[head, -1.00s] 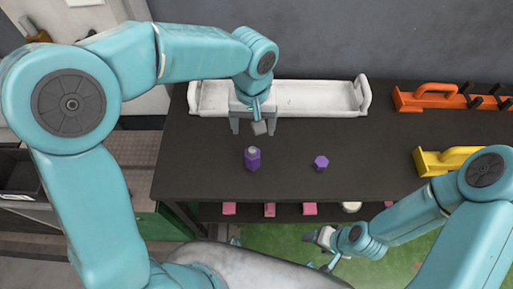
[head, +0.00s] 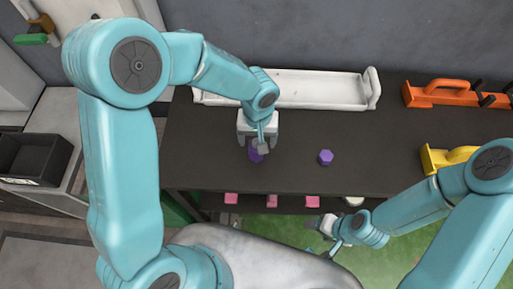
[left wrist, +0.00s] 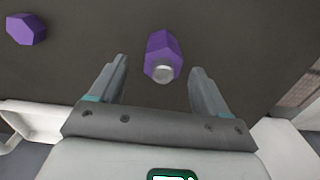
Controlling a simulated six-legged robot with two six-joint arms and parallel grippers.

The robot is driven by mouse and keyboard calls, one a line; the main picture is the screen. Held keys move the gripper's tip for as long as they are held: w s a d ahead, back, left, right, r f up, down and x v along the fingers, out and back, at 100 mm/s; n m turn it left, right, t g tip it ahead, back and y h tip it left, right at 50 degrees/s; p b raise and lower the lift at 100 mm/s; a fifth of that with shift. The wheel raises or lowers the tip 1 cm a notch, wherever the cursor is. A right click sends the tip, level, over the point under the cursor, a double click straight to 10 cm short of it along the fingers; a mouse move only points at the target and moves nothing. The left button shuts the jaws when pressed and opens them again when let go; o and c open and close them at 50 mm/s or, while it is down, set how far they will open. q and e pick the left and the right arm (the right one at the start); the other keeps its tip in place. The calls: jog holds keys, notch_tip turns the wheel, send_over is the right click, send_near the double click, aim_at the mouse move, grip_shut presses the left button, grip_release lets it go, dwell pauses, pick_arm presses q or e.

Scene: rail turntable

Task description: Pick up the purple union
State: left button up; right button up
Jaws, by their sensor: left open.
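A purple fitting with a silver end (head: 255,155) is on the dark table, partly hidden behind my left gripper (head: 259,143). In the left wrist view, this fitting (left wrist: 162,47) appears between the two open fingers, which do not touch it. A second, plain purple hexagonal piece (head: 325,157) stands to its right in the head view; it also shows at the upper left of the left wrist view (left wrist: 25,29). I cannot tell by shape alone which is the union. My right gripper (head: 326,232) is in front of the table, away from both; its jaw state is unclear.
A white tray (head: 310,90) lies along the back of the table. An orange holder (head: 437,94) and a yellow holder (head: 435,160) are at the right. Several pink pieces (head: 271,201) sit on a lower shelf. The table around the plain purple piece is clear.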

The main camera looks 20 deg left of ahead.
pick_arm(q)
jog(key=shift+s+a+f, duration=0.15)
jog(key=shift+f, duration=1.95)
jog(key=c, duration=1.3)
jog(key=shift+r, duration=0.1)
